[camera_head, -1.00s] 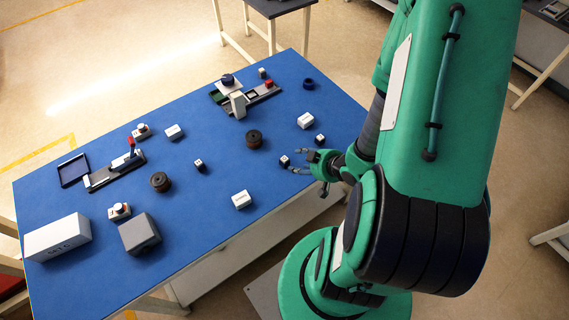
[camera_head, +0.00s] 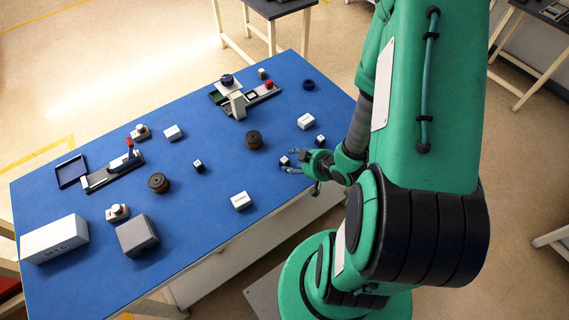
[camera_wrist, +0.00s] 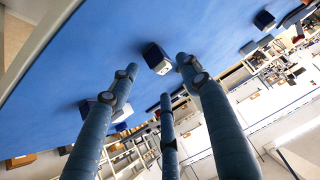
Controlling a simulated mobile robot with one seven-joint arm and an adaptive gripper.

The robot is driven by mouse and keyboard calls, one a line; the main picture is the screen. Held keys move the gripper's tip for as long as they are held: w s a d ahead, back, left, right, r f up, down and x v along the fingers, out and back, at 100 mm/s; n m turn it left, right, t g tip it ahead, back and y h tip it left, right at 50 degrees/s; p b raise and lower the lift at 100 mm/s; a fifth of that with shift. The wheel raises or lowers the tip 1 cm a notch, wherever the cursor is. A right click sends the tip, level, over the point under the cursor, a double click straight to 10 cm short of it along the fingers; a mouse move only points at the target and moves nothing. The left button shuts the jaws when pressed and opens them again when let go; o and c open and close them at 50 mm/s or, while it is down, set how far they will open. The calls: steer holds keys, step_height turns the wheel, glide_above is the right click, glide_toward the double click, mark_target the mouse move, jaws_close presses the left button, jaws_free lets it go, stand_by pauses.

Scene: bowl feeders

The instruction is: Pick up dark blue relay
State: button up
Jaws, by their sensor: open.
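A small dark blue relay (camera_head: 284,160) with a pale, marked face sits on the blue table near its right edge. It also shows ahead of my fingertips in the wrist view (camera_wrist: 154,54). My three-fingered gripper (camera_head: 291,160) is open, low over the table, with its fingertips around the near side of this relay. In the wrist view the gripper (camera_wrist: 158,82) has nothing in its fingers, and a gap to the relay shows. Two similar small dark blocks stand on the table, one to the right (camera_head: 320,140) and one to the left (camera_head: 198,166).

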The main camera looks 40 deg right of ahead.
mark_target(287, 162)
steer(key=shift+b+x, duration=0.7)
steer(key=shift+x, duration=1.55)
steer(key=c, duration=1.1)
